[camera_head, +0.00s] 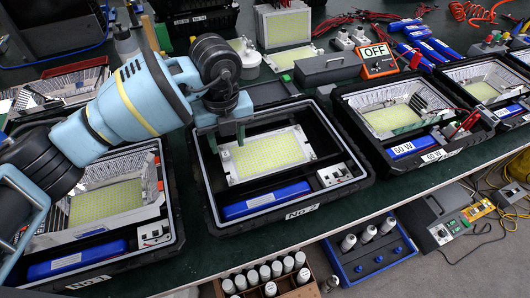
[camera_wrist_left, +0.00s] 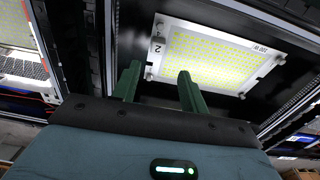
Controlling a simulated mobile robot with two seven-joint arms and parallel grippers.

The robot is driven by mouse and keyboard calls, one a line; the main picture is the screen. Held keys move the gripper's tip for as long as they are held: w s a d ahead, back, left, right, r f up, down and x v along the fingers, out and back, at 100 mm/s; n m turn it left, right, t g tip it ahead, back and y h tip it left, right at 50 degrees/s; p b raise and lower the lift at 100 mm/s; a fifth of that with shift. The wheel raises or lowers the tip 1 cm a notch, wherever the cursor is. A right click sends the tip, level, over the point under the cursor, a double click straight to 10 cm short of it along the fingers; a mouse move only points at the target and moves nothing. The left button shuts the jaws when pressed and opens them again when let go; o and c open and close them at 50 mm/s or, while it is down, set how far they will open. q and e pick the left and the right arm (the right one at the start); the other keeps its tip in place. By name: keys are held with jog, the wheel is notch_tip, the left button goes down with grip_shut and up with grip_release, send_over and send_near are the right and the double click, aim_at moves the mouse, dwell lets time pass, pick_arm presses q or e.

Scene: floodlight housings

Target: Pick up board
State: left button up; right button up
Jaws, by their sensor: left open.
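A flat LED board (camera_head: 266,153), white-edged with a yellow-green dotted face, lies in the open black floodlight housing (camera_head: 212,192) labelled No 2. The board also shows in the left wrist view (camera_wrist_left: 210,56), marked 2 at one corner and 100 W at another. My left gripper (camera_head: 229,137) is over the upper left corner of this board. In the left wrist view its two green fingers (camera_wrist_left: 160,85) are apart with nothing between them, and their tips show near the board's edge. Whether they touch it I cannot tell. My right gripper is not seen.
A blue block (camera_head: 266,201) and a small white connector box (camera_head: 334,175) sit in the same housing. Other housings stand left (camera_head: 99,222) and right (camera_head: 415,120). A grey box (camera_head: 328,68) and an orange OFF device (camera_head: 378,60) stand behind. A bottle crate (camera_head: 268,284) is below the table's front edge.

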aim_at(226, 156)
pick_arm(q)
jog(key=shift+w+a+f, duration=0.1)
jog(key=shift+a+f, duration=0.05)
jog(key=shift+f, duration=0.7)
jog(key=shift+w+a+f, duration=0.1)
jog(key=shift+a+f, duration=0.1)
jog(key=shift+f, duration=0.7)
jog(key=shift+w+a+f, duration=0.1)
jog(key=shift+a+f, duration=0.05)
jog(key=shift+f, duration=0.7)
jog(key=shift+s, duration=0.1)
jog(key=shift+c, duration=0.4)
grip_shut()
